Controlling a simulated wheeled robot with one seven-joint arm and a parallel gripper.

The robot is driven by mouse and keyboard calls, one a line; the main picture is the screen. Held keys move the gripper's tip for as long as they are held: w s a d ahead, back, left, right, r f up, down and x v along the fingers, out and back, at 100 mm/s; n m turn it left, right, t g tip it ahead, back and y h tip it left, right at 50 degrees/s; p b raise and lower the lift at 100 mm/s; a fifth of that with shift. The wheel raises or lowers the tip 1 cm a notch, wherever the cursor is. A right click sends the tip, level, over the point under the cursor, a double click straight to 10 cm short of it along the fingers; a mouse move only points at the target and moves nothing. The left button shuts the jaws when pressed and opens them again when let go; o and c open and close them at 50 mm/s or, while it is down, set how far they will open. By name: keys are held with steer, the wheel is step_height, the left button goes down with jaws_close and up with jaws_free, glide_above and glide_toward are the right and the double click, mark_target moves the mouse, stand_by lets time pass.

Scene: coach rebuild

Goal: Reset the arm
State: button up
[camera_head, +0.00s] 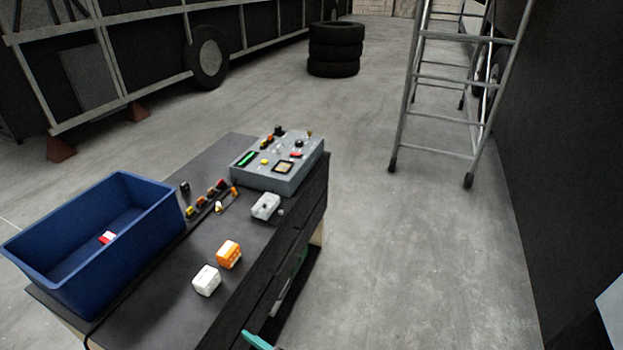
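My gripper is not visible in the head view, so its opening and anything in it cannot be seen. A pale blue-white shape (611,318) is cut off at the right edge; I cannot tell what it is. In front of me is a dark workbench (165,262). On it stand a blue bin (110,262) with a small red and white item (107,238) inside, a grey control box (278,162), a white block (206,280), an orange and white block (229,254) and a grey block (265,206).
Several small coloured parts (208,198) lie between bin and control box. A teal piece (256,340) shows at the bottom edge. A stepladder (445,90) stands at the right, stacked tyres (335,50) at the back. The floor right of the bench is clear.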

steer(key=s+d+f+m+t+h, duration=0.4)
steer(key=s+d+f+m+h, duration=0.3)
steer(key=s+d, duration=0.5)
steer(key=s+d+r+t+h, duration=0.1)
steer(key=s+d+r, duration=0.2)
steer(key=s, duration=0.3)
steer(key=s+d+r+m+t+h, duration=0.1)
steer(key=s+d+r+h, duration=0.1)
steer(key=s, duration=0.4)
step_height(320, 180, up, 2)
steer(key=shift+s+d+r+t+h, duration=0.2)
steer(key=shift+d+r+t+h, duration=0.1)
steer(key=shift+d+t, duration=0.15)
